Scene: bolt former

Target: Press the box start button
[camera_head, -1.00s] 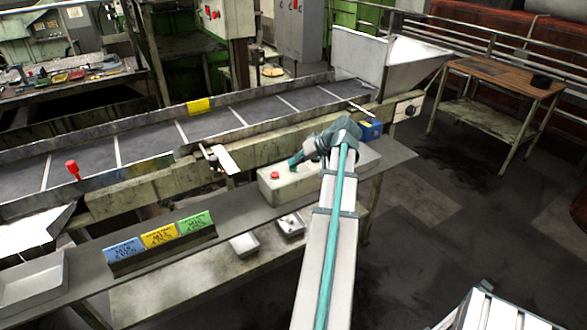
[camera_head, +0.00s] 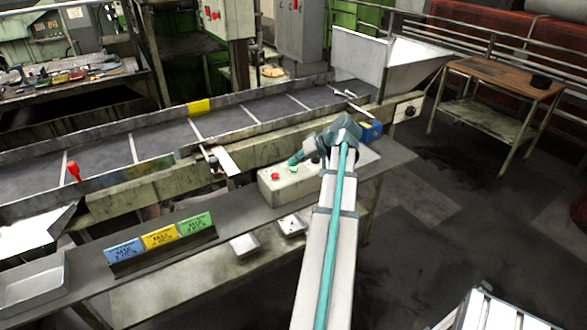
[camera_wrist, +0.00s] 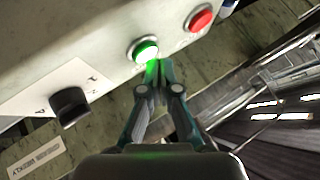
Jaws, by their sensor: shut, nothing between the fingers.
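A pale control box (camera_head: 275,193) stands on the grey bench beside the conveyor. It bears a red button (camera_head: 275,176) and a green button (camera_head: 292,169). In the wrist view the green button (camera_wrist: 146,50) is lit and casts a green glow. The red button (camera_wrist: 200,18) is to its right, and a black knob (camera_wrist: 70,105) is at lower left on the box face. My gripper (camera_wrist: 160,66) is shut and empty, its fingertips right at the lower edge of the green button. I cannot tell whether they touch it. In the head view my gripper (camera_head: 294,160) is just above the box.
The conveyor (camera_head: 165,142) runs behind the box, with a metal hopper (camera_head: 362,55) at its right end. A blue box (camera_head: 370,131) sits right of my wrist.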

